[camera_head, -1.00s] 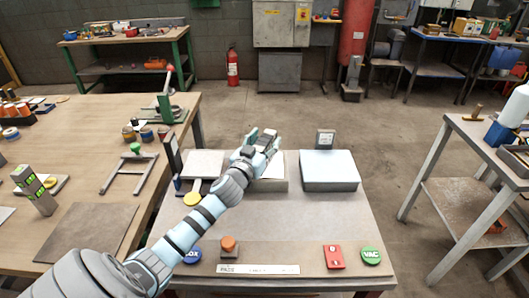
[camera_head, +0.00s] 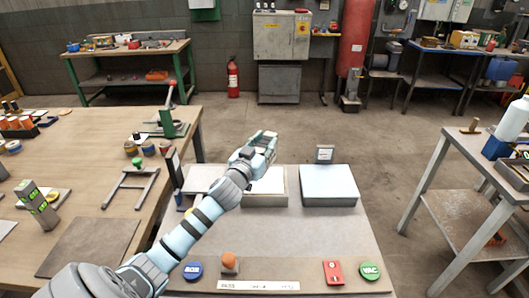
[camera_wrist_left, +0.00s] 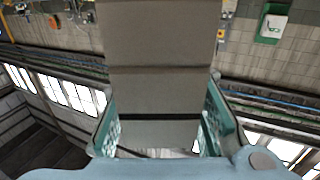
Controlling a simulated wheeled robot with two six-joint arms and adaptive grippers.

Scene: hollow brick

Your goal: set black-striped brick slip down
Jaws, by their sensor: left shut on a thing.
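My left gripper (camera_head: 266,146) is raised above the back of the grey bench (camera_head: 290,235), over the middle box. In the left wrist view, the gripper (camera_wrist_left: 160,118) is shut on a flat grey-brown slab, the black-striped brick slip (camera_wrist_left: 155,45). A black band crosses the slip between the two teal fingers. In the head view the slip is mostly hidden by the gripper. Below the gripper, the middle box (camera_head: 265,201) has a pale top, partly covered by my arm. My right gripper is not in view.
A pale-topped box (camera_head: 329,183) stands to the right, with a small sign (camera_head: 324,154) behind it. Blue (camera_head: 192,271) and green (camera_head: 370,271) round buttons, an orange knob (camera_head: 229,260) and a red plate (camera_head: 333,272) line the front. The bench middle is clear.

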